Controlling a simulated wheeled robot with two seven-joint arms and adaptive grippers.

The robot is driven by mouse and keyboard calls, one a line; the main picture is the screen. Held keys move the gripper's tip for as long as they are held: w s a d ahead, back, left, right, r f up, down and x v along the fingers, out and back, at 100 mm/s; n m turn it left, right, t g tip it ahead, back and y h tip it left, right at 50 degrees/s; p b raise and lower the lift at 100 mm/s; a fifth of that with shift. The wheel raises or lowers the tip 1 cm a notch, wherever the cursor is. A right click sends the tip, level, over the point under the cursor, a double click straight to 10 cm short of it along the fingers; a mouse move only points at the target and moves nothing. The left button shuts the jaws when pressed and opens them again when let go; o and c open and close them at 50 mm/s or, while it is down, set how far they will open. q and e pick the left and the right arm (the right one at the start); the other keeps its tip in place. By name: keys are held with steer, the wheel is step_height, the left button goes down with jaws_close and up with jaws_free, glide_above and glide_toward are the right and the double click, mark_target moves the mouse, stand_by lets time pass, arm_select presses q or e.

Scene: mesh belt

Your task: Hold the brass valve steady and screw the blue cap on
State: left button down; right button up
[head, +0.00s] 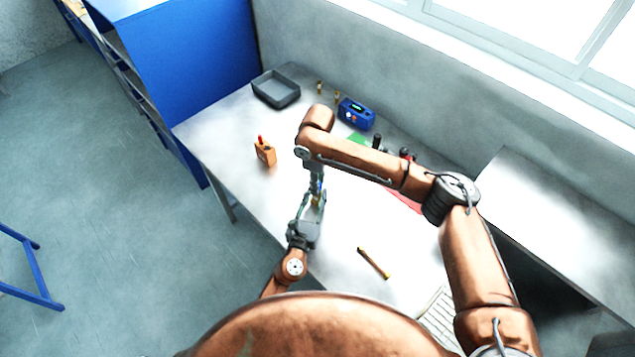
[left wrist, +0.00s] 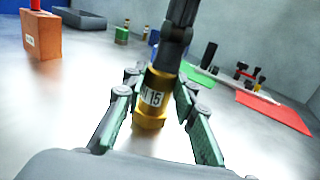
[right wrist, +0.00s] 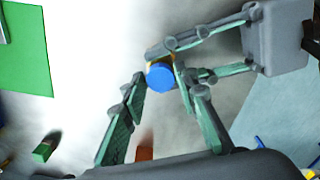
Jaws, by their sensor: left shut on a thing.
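The brass valve (left wrist: 151,100), with a white label, stands upright between the fingers of my left gripper (left wrist: 157,98), which is shut on it. It shows small in the head view (head: 317,202). The blue cap (right wrist: 160,77) sits over the valve's top in the right wrist view, its round face toward the camera. My right gripper (right wrist: 159,78) comes down from above, one fingertip on each side of the cap. Whether its fingers press on the cap or stand slightly apart is unclear. The cap's thread is hidden, so how far it sits on the valve cannot be seen.
An orange block (head: 265,154) with a red top stands left on the table. A brass-coloured rod (head: 373,263) lies in front. A red mat (left wrist: 272,113) lies right.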

steer(key=o, duration=0.4)
steer(key=shift+c, duration=0.2)
steer(key=shift+r, duration=0.15)
step_height(320, 180, up, 12)
stand_by(0.3)
arm_select(q)
steer(key=c, duration=1.5)
jaws_free()
